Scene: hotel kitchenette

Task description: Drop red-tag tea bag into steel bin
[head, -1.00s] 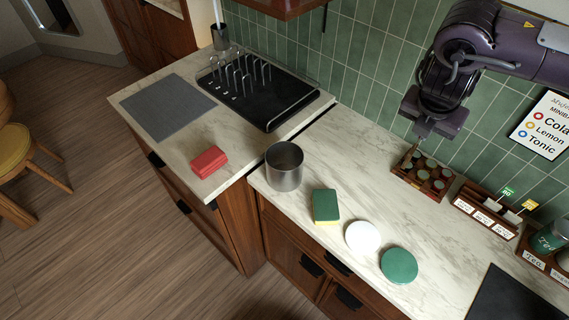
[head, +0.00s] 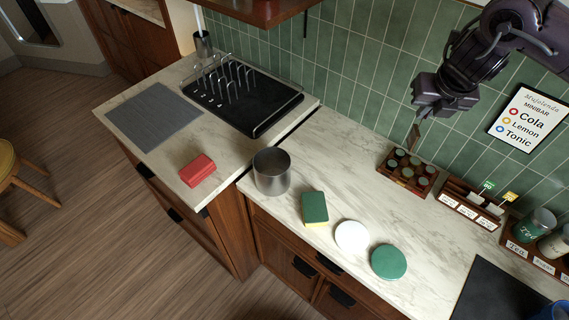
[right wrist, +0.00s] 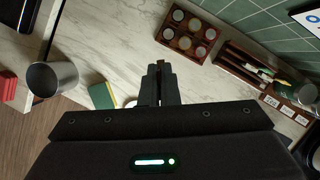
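The steel bin (head: 272,178) is an open metal cylinder standing near the counter's front edge, beside the seam; it also shows at the left of the right wrist view (right wrist: 52,77). My right gripper (head: 418,122) is above the counter near the tiled wall, well to the right of the bin. Its fingers (right wrist: 160,80) are close together on a thin brownish piece, which looks like the tea bag (head: 412,137), hanging below the fingertips. Its red tag cannot be made out clearly. My left gripper is not in view.
A wooden box of round capsules (head: 407,172) and a tea rack (head: 472,205) with green and yellow tags stand along the wall. A sponge (head: 314,207), white disc (head: 352,236) and green disc (head: 388,261) lie near the front edge. A red block (head: 197,170) lies left of the bin.

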